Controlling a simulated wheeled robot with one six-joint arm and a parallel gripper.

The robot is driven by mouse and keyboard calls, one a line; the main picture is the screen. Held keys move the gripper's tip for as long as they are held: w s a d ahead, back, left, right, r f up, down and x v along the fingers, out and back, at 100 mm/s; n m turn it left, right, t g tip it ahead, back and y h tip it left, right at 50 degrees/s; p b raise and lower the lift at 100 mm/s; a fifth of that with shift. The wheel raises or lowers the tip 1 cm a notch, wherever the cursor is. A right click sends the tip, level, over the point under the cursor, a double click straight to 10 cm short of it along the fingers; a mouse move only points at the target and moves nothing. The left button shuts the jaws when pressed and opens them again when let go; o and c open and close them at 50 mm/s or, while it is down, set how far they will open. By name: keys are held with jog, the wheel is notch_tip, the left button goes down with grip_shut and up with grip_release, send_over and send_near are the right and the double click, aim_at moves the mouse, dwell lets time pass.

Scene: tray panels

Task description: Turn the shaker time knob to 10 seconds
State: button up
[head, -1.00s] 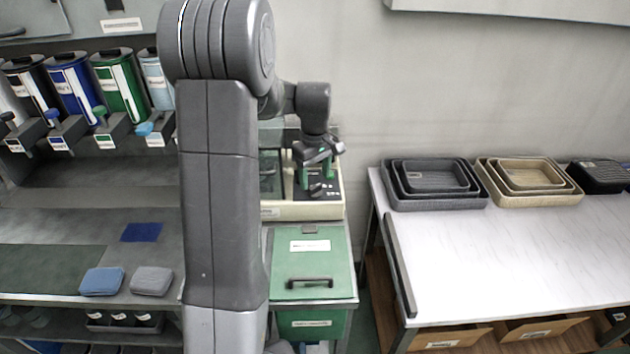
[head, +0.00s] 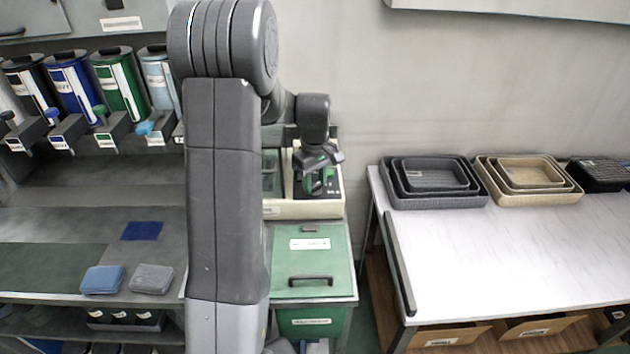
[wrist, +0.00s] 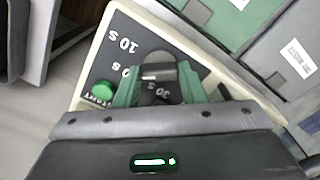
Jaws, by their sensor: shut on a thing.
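The shaker (head: 305,208) is a cream box with a black control panel, behind the green-lidded bin in the head view. My gripper (head: 318,184) is shut on the knob. I cannot tell which label the knob points to.
A green START button (wrist: 103,91) is close beside one finger. The green bin (head: 310,262) stands in front of the shaker. A white table (head: 490,260) with nested trays (head: 435,198) is at right. Shelves with coloured dispensers (head: 120,85) are at left.

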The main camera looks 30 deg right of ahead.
aim_at(315, 185)
jog(key=shift+m, duration=0.3)
jog(key=m, duration=0.3)
jog(key=shift+m+b, duration=0.35)
jog(key=shift+m, duration=1.55)
jog(key=o, duration=1)
notch_tip(315, 185, up, 14)
jog(key=shift+f+b, duration=0.1)
jog(key=shift+b, duration=0.35)
